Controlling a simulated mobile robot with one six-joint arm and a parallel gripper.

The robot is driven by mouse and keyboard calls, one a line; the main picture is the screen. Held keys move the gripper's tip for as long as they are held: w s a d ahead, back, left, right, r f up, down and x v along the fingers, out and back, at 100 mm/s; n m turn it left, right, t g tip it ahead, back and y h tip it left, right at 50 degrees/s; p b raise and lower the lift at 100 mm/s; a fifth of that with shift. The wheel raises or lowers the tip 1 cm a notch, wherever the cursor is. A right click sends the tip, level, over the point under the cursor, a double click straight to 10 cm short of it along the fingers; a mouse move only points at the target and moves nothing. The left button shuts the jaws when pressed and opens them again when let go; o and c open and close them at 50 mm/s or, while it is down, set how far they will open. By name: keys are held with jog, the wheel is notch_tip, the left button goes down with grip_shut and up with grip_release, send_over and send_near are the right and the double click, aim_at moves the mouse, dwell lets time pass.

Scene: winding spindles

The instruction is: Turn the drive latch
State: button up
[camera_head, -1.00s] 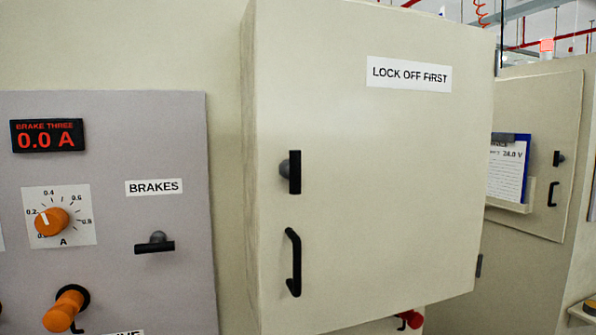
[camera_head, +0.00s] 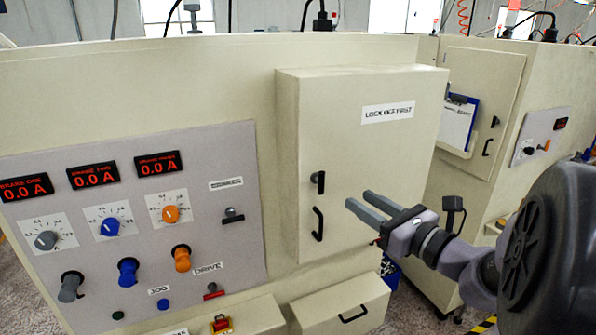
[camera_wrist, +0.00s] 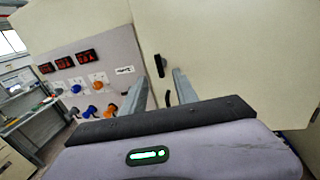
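A cream cabinet box (camera_head: 385,165) labelled LOCK OFF FIRST carries a black upright latch (camera_head: 318,182) above a black pull handle (camera_head: 317,223) on its closed door. The latch also shows in the wrist view (camera_wrist: 159,66). A red-barred switch (camera_head: 214,292) sits below the DRIVE label (camera_head: 208,268) on the grey panel. Which of these is the drive latch, I cannot tell for sure. My gripper (camera_head: 359,198) is open and empty, its two fingers apart, in front of the door and right of the latch in the head view. I see no contact with the latch.
The grey panel (camera_head: 110,260) at left holds displays, dials and protruding coloured knobs. A drawer-like box (camera_head: 345,300) with a black handle juts out below the door. A clipboard (camera_head: 458,122) hangs on another cabinet at right.

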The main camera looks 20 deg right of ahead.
jog(key=p, duration=0.2)
send_near(326, 180)
jog(key=w+a+r, duration=0.2)
jog(key=w+a, duration=0.2)
jog(key=w, duration=0.1)
jog(key=shift+w+a+r, duration=0.15)
jog(key=shift+a+r, duration=0.2)
jog(key=shift+r, duration=0.05)
jog(key=shift+c, duration=0.5)
grip_shut()
